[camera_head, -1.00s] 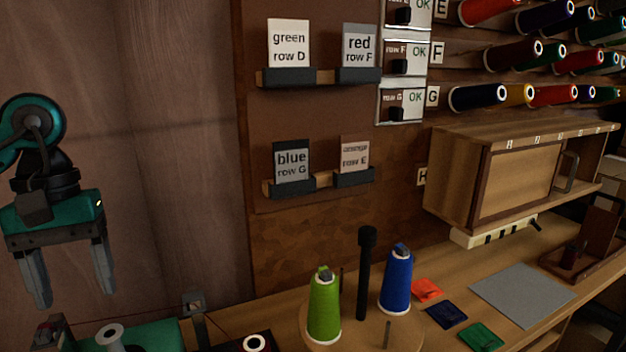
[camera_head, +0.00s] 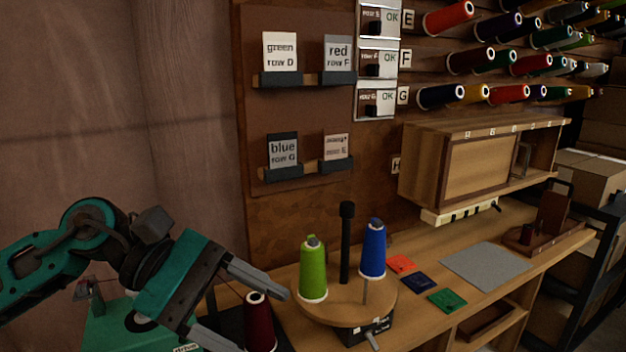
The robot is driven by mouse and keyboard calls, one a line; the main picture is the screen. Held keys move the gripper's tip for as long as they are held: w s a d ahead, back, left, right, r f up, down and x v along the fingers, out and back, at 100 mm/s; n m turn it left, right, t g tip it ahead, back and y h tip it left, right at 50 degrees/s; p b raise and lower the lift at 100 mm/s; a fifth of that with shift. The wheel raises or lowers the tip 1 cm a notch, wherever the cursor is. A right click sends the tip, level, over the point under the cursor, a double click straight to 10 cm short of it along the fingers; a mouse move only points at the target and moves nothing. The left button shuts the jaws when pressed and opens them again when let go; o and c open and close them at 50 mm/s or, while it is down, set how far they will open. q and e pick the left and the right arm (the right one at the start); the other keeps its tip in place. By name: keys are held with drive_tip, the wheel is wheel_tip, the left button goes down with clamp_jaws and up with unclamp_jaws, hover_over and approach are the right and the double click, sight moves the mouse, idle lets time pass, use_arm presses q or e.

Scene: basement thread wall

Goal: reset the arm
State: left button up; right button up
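My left gripper (camera_head: 262,312) is at the lower left of the head view. Its arm comes in from the left edge, and its two fingers point right and are spread apart. The upper finger shows in front of the bench near the green thread cone (camera_head: 313,270), and the lower finger is partly cut off by the bottom edge. My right gripper is not in view.
A round wooden stand (camera_head: 343,309) carries the green cone, a blue cone (camera_head: 372,250) and a black post (camera_head: 346,240). Coloured swatches (camera_head: 421,283) and a grey mat (camera_head: 486,266) lie on the bench. A wooden cabinet (camera_head: 483,165) hangs above. Label cards (camera_head: 280,52) stand on wall ledges.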

use_arm(q)
drive_tip(key=w+d+r+n+t+h, duration=0.2)
drive_tip(key=r+n+t+h, duration=0.3)
drive_tip(key=n, duration=0.5)
drive_tip(key=w+d+r+n+t+h, duration=0.2)
drive_tip(key=r+n+t+h, duration=0.1)
drive_tip(key=n+t, duration=0.6)
drive_tip(key=w+a+f+n+t+y, duration=0.25)
drive_tip(key=a+f+n+y, duration=0.45)
drive_tip(key=n, duration=0.6)
drive_tip(key=w+a+f+n+t+y, duration=0.2)
drive_tip(key=a+f+n+t+y, duration=0.15)
drive_tip(key=n+y, duration=0.75)
drive_tip(key=s+a+f+n+g+y, duration=0.1)
drive_tip(key=s+a+f+n+g, duration=0.2)
drive_tip(key=f+n, duration=0.35)
drive_tip(key=s+a+f+n+g+y, duration=0.1)
drive_tip(key=s+a+f+n+g, duration=0.15)
drive_tip(key=f+n, duration=0.4)
drive_tip(key=s+f+n+g, duration=0.4)
drive_tip(key=s+f+g, duration=0.6)
drive_tip(key=s, duration=0.6)
drive_tip(key=w+d+f+t+h+p, duration=0.1)
drive_tip(key=w+d+f+t, duration=0.1)
drive_tip(key=w+f+t, duration=0.4)
wheel_tip(320, 180, down, 4)
drive_tip(key=shift+w+d+r+t, duration=0.2)
drive_tip(key=shift+w+t, duration=0.1)
drive_tip(key=shift+t, duration=0.85)
